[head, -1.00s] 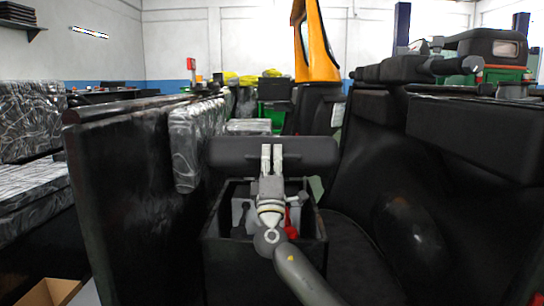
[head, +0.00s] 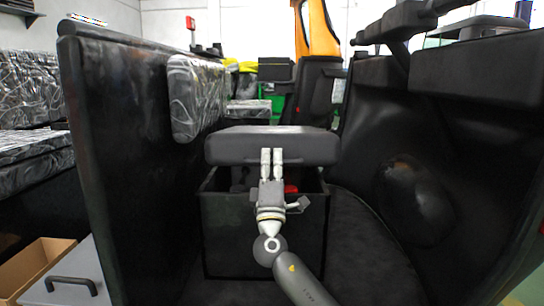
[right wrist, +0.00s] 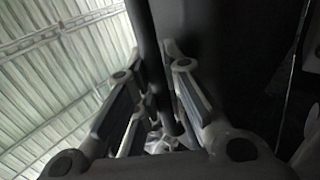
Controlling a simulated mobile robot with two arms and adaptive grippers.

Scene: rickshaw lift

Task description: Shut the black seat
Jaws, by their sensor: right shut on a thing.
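The black seat (head: 225,146) is a padded cushion above an open-topped black box (head: 262,240) in the head view. It is tilted, with its top face partly showing, and a gap remains between it and the box rim. My right gripper (head: 272,153) is shut on the seat's front edge, its pale fingers pointing up and away. Inside the box, a red item (head: 291,188) shows partly behind the gripper. In the right wrist view the fingers of my right gripper (right wrist: 158,75) stand either side of a dark edge. My left gripper is out of view.
A tall black panel (head: 130,150) with a patterned pad (head: 197,98) stands close on the left. The black curved side body (head: 420,170) bounds the right. A cardboard box (head: 38,268) and a grey drawer front (head: 80,275) are at lower left.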

